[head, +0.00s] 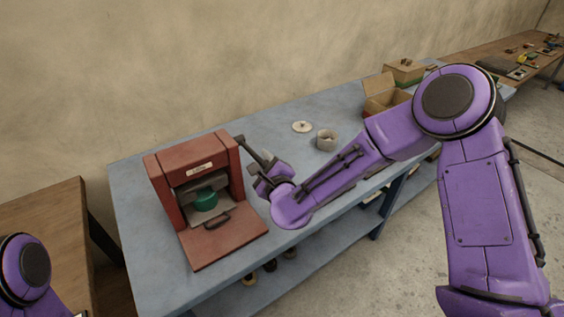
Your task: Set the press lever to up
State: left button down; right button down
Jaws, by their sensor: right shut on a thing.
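A red press (187,150) stands on the near left part of the blue table, with its front plate folded down flat towards me. Its dark lever (251,151) shows as a slanted bar at the press's upper right side, running between there and my right gripper. My right gripper (264,172) is at the lower right end of this bar, shut on the lever; the fingertips are small and partly hidden by the wrist. A green round thing (205,196) sits inside the press opening. My left gripper is out of view.
The blue table (144,245) runs to the back right. A white round lid (302,127), a grey pot (326,139) and an open cardboard box (384,98) stand right of the press. A wooden table (45,225) is at the left. The wall is close behind.

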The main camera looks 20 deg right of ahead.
jog(key=r, duration=0.2)
jog(key=w+r, duration=0.1)
jog(key=r, duration=0.3)
jog(key=shift+w+a+r, duration=0.15)
jog(key=shift+w+r, duration=0.1)
jog(key=shift+w, duration=0.1)
jog(key=shift+w+a+r+p, duration=0.15)
jog(key=shift+w+r, duration=0.1)
jog(key=shift+r, duration=0.3)
jog(key=shift+w+r+p, duration=0.15)
jog(key=shift+w+r, duration=0.1)
jog(key=shift+r, duration=0.25)
jog(key=c, duration=0.8)
grip_release()
jog(key=shift+f, duration=0.4)
